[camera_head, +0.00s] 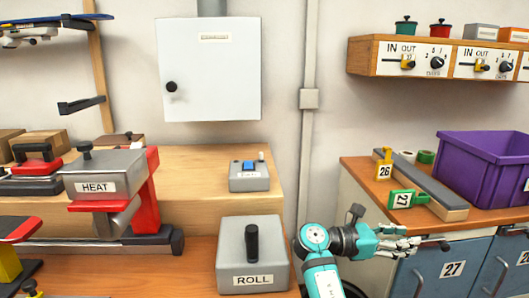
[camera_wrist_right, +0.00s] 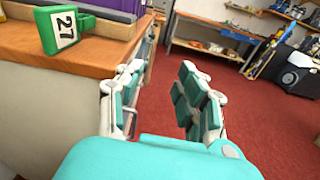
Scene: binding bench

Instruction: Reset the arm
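My right arm (camera_head: 322,270) comes up from the bottom of the head view, teal and white with a dark wrist. Its gripper (camera_head: 412,246) points right, in front of the grey-blue cabinet doors and just below the right counter's front edge. In the right wrist view the two teal-padded fingers stand apart with nothing between them, so the gripper (camera_wrist_right: 160,98) is open and empty. Red floor shows beyond them. My left gripper is in neither view.
The right counter (camera_head: 375,183) holds a green block tagged 27 (camera_head: 408,199), a yellow 26 tag (camera_head: 383,166) and a purple crate (camera_head: 480,168). The ROLL box (camera_head: 252,270) stands left of my arm, the HEAT press (camera_head: 105,180) farther left. Open floor (camera_wrist_right: 250,120) lies ahead.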

